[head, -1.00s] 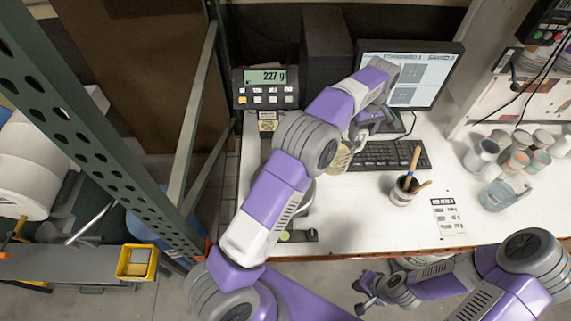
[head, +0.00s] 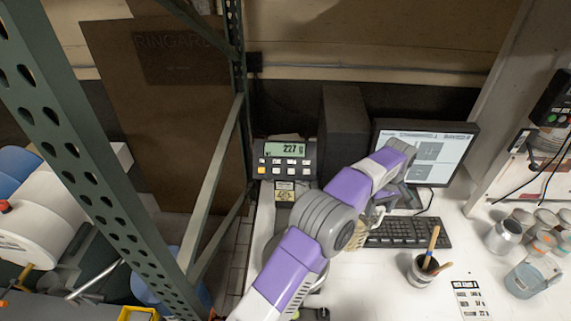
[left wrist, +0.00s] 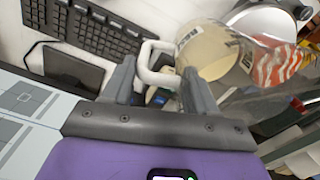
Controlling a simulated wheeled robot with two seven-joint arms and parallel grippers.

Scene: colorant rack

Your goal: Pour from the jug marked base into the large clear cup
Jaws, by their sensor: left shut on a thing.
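My left gripper (head: 380,207) is shut on the white handle of the jug marked base. The left wrist view shows the two fingers (left wrist: 160,88) on either side of this handle (left wrist: 152,62). The jug (left wrist: 206,52) is pale beige with a dark printed label, partly legible. In the head view only a bit of the jug (head: 355,236) shows behind my left arm. A clear, see-through surface with red and white stripes (left wrist: 272,66) shows beside the jug; I cannot tell whether it is the large clear cup. No pouring stream is visible. My right gripper is out of view.
The scale display (head: 285,150) reads 227 g. A monitor (head: 440,150) and keyboard (head: 405,234) stand behind. A pot with brushes (head: 422,272), a bluish clear container (head: 525,281) and several small cans (head: 545,240) stand right. A green metal upright (head: 75,150) stands left.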

